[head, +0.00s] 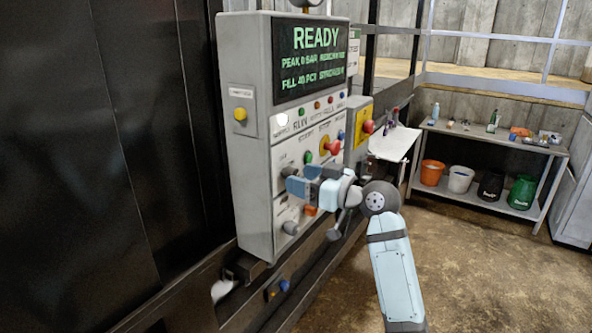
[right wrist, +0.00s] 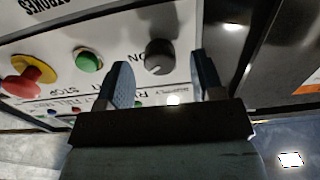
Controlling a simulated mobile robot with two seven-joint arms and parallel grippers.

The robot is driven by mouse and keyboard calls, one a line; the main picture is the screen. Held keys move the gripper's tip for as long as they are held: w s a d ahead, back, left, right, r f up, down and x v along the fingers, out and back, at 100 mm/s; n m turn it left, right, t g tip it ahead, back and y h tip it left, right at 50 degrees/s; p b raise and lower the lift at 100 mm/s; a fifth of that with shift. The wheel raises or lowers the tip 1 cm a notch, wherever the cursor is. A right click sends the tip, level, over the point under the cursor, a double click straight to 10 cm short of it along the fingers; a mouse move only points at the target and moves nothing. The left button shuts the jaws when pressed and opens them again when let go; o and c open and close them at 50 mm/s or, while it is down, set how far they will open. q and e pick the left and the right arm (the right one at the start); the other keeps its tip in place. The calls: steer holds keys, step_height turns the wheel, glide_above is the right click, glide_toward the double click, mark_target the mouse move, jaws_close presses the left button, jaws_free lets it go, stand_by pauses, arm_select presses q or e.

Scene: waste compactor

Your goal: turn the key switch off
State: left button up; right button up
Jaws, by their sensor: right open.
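The grey control box (head: 255,150) stands at the left of centre in the head view. The key switch, a dark grey round knob (right wrist: 158,57), sits on its white panel beside the letters "ON" in the right wrist view, which shows the panel upside down. Its small grey edge (head: 288,171) shows in the head view just above my fingers. My right gripper (head: 299,181) is open at the panel. In the wrist view its blue fingers (right wrist: 160,75) stand on either side of the knob, with gaps visible. Contact cannot be told. My left gripper is out of view.
A green button (right wrist: 88,60) and a red mushroom button (right wrist: 25,82) on a yellow ring are beside the knob. Another grey knob (head: 290,228) is lower on the box. A dark rail (head: 320,262) runs below. A shelf table (head: 490,133) with buckets stands at right.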

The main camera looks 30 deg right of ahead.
steer(key=shift+x, duration=1.1)
